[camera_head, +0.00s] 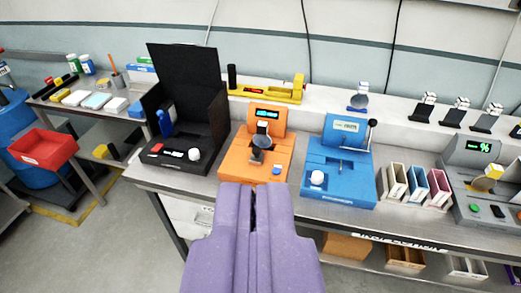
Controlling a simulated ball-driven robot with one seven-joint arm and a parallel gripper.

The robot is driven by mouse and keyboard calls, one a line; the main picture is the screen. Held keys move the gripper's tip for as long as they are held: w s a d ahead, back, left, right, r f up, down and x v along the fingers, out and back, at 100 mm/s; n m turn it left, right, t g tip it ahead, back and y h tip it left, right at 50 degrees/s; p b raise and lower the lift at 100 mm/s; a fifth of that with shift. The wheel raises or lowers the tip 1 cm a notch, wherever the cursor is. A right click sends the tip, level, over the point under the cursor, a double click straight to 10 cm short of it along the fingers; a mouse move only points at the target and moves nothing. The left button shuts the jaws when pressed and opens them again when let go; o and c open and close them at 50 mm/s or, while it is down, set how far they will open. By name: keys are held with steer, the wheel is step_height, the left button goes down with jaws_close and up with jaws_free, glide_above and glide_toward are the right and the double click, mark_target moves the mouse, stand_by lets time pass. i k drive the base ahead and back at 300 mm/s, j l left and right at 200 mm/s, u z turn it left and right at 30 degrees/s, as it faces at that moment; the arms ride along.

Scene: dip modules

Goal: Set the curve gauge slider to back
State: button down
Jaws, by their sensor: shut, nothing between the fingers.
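No label that I can read says which module is the curve gauge. The blue module (336,188) on the bench has a small display, a slot in its middle, a white round knob (317,177) at its front left and a lever with a dark ball at its upper right. The black module (172,162) with a raised lid also has a white knob (194,154) near its front right. My gripper (253,188) has purple fingers, closed together and empty. It is in front of the orange module (232,165), left of the blue one, and hides that module's front edge.
A yellow fixture (265,94) stands on the ledge behind. Upright coloured holders (395,184) stand right of the blue module, then a grey module (460,157) with a green display. A red bin (43,148) is at the left. Open floor lies lower left.

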mark_target(256, 157)
steer(key=i+l+z, duration=0.1)
steer(key=i+l, duration=0.15)
steer(key=i, duration=0.45)
steer(key=i+l+z, duration=0.15)
steer(key=i, duration=0.5)
steer(key=i+l+z, duration=0.1)
steer(key=i+l, duration=0.15)
steer(key=i, duration=0.45)
